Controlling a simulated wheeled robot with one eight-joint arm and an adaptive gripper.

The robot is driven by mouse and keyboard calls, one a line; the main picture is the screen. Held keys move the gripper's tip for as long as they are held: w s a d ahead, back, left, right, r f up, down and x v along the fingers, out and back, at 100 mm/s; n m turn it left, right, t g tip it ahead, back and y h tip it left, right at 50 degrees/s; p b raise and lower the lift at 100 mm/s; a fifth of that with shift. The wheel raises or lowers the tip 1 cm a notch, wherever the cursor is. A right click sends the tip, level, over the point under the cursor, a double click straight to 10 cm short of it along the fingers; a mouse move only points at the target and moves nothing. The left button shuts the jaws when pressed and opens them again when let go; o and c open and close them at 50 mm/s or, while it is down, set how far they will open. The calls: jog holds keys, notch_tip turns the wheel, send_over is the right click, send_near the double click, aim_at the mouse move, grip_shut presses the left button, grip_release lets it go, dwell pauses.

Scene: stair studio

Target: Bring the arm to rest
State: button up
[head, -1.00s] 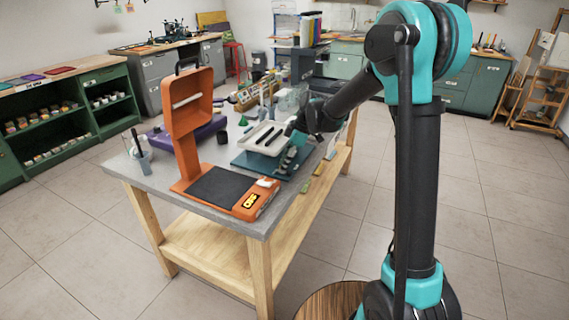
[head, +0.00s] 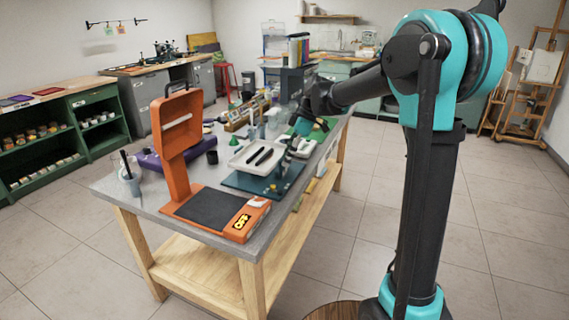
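My arm, teal and black, rises at the right of the head view and reaches left over the table. My gripper (head: 290,157) is at its far end, pointing down beside the right edge of a white tray with dark sticks (head: 243,157). The gripper is small and partly dark against the things behind it, so I cannot tell whether its fingers are open or shut, or whether they touch anything.
The grey-topped table (head: 112,188) carries an orange stand (head: 181,140) with a dark pad, a teal board (head: 238,181), a cup with a brush (head: 130,176) and a purple case (head: 160,160). Green shelves (head: 70,128) stand left.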

jog(key=shift+d, duration=0.1)
jog(key=s+d+f+m+t+h, duration=0.2)
jog(key=s+d+f+m, duration=0.6)
jog(key=s+d, duration=0.4)
jog(key=s+d+f+m+t+h, duration=0.2)
jog(key=s+d+f+m, duration=0.6)
jog(key=s, duration=0.6)
jog(key=d+m, duration=0.2)
jog(key=d, duration=0.1)
jog(key=shift+d+m+h, duration=0.3)
jog(key=shift+d, duration=0.1)
